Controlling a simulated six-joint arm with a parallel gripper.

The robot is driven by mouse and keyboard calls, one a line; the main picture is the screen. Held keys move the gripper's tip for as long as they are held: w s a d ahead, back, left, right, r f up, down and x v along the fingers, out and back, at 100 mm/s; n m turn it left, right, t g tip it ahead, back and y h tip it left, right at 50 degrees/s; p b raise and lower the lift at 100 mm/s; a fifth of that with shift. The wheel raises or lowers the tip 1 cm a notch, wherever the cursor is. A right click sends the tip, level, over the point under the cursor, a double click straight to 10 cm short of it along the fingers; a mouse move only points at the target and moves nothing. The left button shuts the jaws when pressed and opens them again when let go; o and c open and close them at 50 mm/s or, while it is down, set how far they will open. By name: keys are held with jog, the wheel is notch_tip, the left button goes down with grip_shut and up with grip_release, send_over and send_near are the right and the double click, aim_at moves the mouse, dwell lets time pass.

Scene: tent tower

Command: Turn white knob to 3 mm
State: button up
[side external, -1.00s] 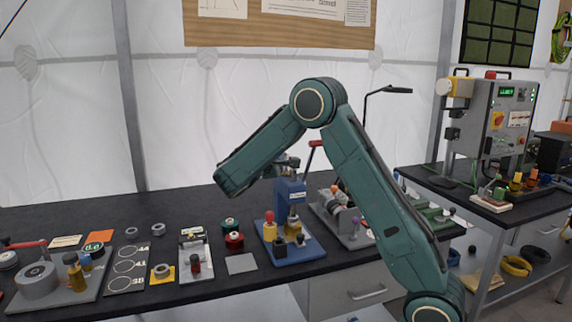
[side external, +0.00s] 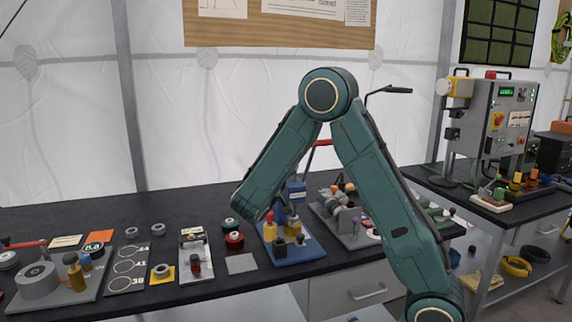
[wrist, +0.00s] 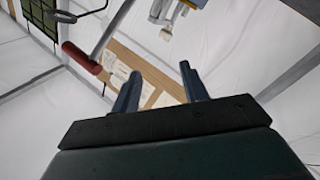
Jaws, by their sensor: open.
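I cannot pick out a white knob for certain in either view. A small pale round part (side external: 374,234) shows at the right end of the grey fixture, too small to tell what it is. My gripper (wrist: 160,78) is open and empty in the wrist view, its two dark fingers apart with the wall and notice board behind them. In the side view my forearm comes down in front of the blue press (side external: 297,252) and hides part of it; the fingers cannot be made out there.
The press lever's red handle (wrist: 82,58) is left of my fingers in the wrist view. The bench's back left is clear.

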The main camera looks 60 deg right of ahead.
jog(key=m, duration=0.2)
jog(key=s+a+f+m+t, duration=0.1)
jog(key=m, duration=0.1)
jog(key=s+a+m+y, duration=0.1)
jog(key=m, duration=0.1)
jog(key=shift+s+a+f+t, duration=0.15)
jog(key=shift+f+t, duration=0.1)
jog(key=shift+t, duration=0.15)
jog(key=shift+d, duration=0.2)
jog(key=shift+x, duration=6.8)
grip_shut()
